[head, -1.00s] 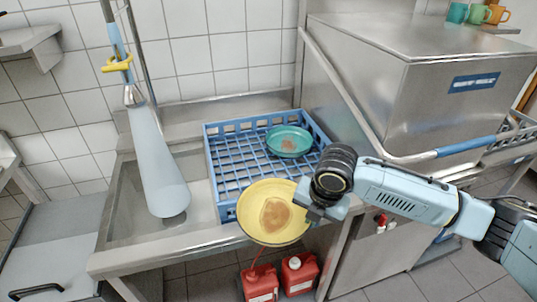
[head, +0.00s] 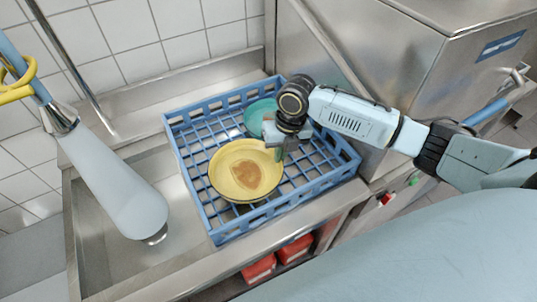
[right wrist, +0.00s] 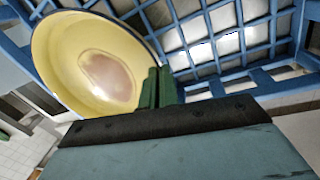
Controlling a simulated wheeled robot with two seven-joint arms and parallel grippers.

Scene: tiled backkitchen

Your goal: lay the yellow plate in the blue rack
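The yellow plate (head: 232,174), with a brown stain in its middle, is over the left middle part of the blue rack (head: 202,218). My right gripper (head: 281,150) is shut on the plate's right rim. In the right wrist view the green fingertips (right wrist: 158,88) pinch the edge of the yellow plate (right wrist: 60,60), with the lattice of the blue rack (right wrist: 215,50) behind. The plate looks roughly level in the head view; whether it touches the rack floor I cannot tell. My left gripper is not in view.
A teal plate (head: 256,115) lies in the rack's back part, partly hidden by my right gripper. A hanging sprayer (head: 115,190) is left of the rack, over the sink (head: 110,255). The steel dishwasher (head: 400,70) stands at right. Red canisters (head: 293,247) are below the counter.

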